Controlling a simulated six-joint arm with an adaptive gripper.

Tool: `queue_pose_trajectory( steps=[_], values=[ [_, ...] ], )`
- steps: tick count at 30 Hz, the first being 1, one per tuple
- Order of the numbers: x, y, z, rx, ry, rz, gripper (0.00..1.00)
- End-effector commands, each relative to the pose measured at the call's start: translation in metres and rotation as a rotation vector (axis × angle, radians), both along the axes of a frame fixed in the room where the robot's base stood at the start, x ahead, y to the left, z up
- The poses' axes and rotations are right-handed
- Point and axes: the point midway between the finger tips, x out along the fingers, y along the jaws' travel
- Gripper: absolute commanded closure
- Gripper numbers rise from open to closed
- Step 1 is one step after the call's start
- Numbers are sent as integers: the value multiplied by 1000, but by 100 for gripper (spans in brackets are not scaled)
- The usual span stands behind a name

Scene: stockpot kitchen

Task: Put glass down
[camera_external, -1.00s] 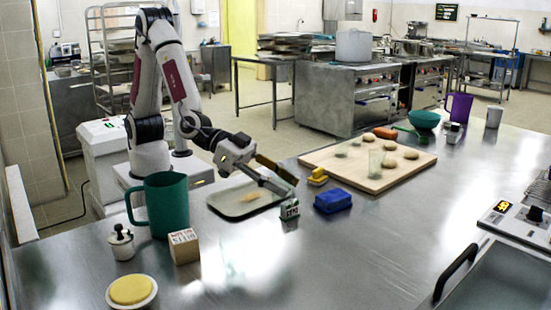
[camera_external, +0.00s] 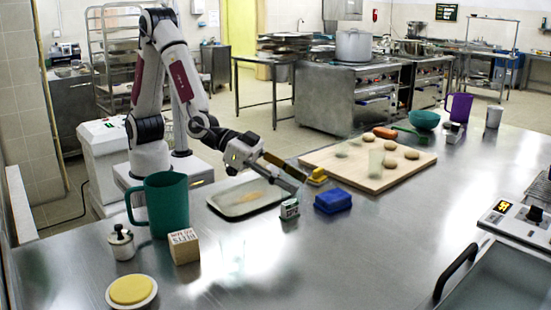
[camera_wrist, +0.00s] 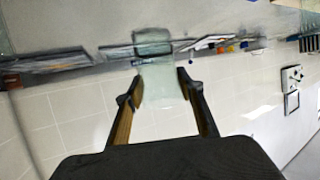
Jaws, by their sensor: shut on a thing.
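My gripper (camera_external: 299,182) is low over the steel counter, in front of the cutting board's near left corner. In the wrist view its two fingers (camera_wrist: 160,86) close on the sides of a pale, see-through glass (camera_wrist: 155,50). The held glass is hard to make out in the outside view, so I cannot tell whether its base touches the counter.
Close to the gripper are a grey tray (camera_external: 222,213), a small green-and-white box (camera_external: 289,209), a blue block (camera_external: 333,201) and a yellow item (camera_external: 317,177). A teal pitcher (camera_external: 166,205) stands left. The cutting board (camera_external: 345,177) holds several round pieces. The front middle counter is mostly clear.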

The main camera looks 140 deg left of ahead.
Motion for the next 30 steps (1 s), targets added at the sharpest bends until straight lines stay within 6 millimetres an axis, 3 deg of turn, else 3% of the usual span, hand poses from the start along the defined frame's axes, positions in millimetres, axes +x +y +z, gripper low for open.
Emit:
queue_pose_trajectory(
  steps=[17,30],
  values=[
    [-29,175,-9,-1,-2,290,88],
    [-73,314,-6,-1,-2,514,88]
  ],
)
